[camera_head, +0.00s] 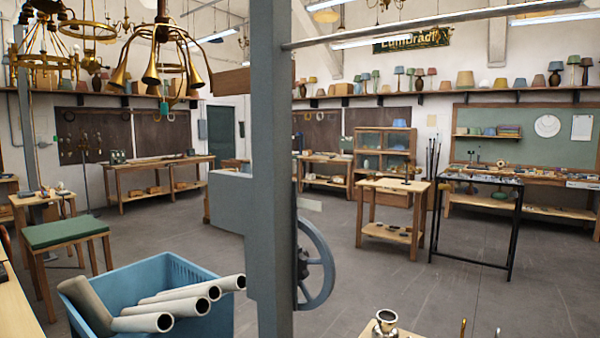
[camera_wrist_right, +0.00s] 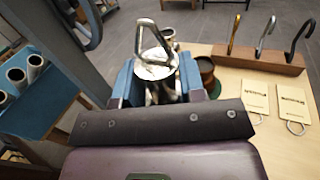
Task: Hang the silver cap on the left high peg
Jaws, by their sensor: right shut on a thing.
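My right gripper (camera_wrist_right: 158,82) is shut on a shiny silver piece with a loop on top, which looks like the silver cap (camera_wrist_right: 155,66). The piece sits between the two blue fingers, and its lower part is partly hidden by them. A wooden rail (camera_wrist_right: 258,60) with three upright hooks stands to the right in the wrist view: a brass hook (camera_wrist_right: 233,36), a silver hook (camera_wrist_right: 265,38) and a dark hook (camera_wrist_right: 298,40). I cannot make out which thing is the left high peg. Neither gripper shows in the head view.
A shiny metal cup-like part (camera_head: 385,321) stands at the light wooden table's corner. A dark brown round part (camera_wrist_right: 206,70) is right of my fingers. Two tags (camera_wrist_right: 291,100) lie before the rail. A blue crate of pale tubes (camera_head: 190,270) and a grey post (camera_head: 272,150) stand left.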

